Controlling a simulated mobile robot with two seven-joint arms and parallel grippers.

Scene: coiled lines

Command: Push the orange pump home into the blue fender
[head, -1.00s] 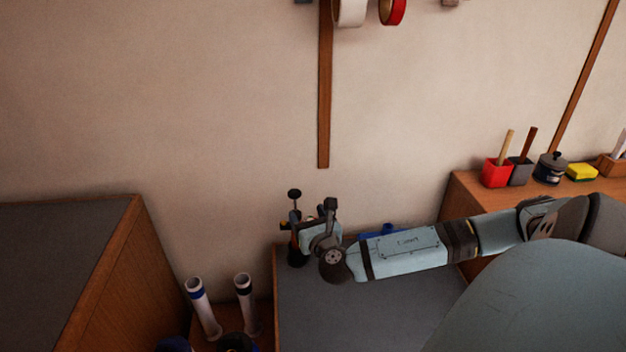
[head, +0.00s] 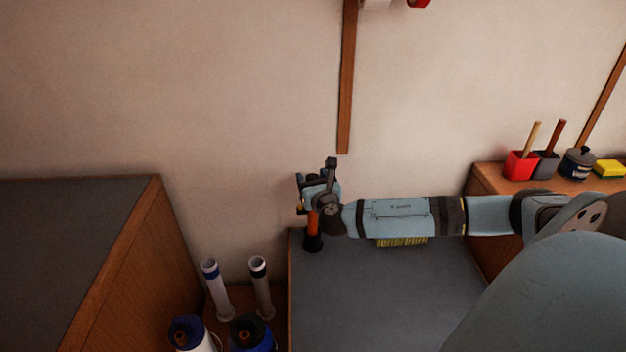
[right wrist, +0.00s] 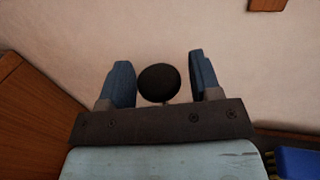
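The orange pump (head: 312,223) stands upright with its black foot on the grey-topped bench, near the left back corner in the head view. Its upper part is hidden by my right gripper (head: 314,190), which reaches in from the right. In the right wrist view a dark round knob (right wrist: 159,83) on a thin stem shows between the two blue fingers, with wall visible beside it. The fingers look apart and not closed on the knob. The blue fender (head: 257,338), with a dark top, is cut off by the bottom edge. My left gripper is out of view.
A white fender with a blue top (head: 188,333) and two pale tubes (head: 262,285) stand left of the bench (head: 380,300). A yellow-bristled brush (head: 402,241) lies behind my arm. A red pot (head: 520,165) stands on the right shelf. A taller cabinet (head: 70,230) is at left.

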